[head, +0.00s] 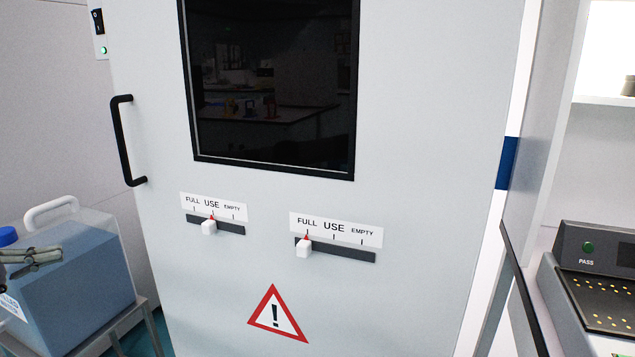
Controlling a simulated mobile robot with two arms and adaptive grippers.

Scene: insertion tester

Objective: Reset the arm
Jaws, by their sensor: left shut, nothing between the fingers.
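My left gripper (58,257) is at the far left edge, shut and empty, in front of the blue-filled container. It is well to the left of the door's two sliders. My right gripper is not in view. The left slider's white knob (208,227) sits under USE. The right slider's white knob (303,248) sits under FULL.
A tall pale cabinet door (420,120) has a dark window (275,85), a black handle (122,140) and a warning sign (277,315). A container of blue liquid (90,275) stands on a stand at left.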

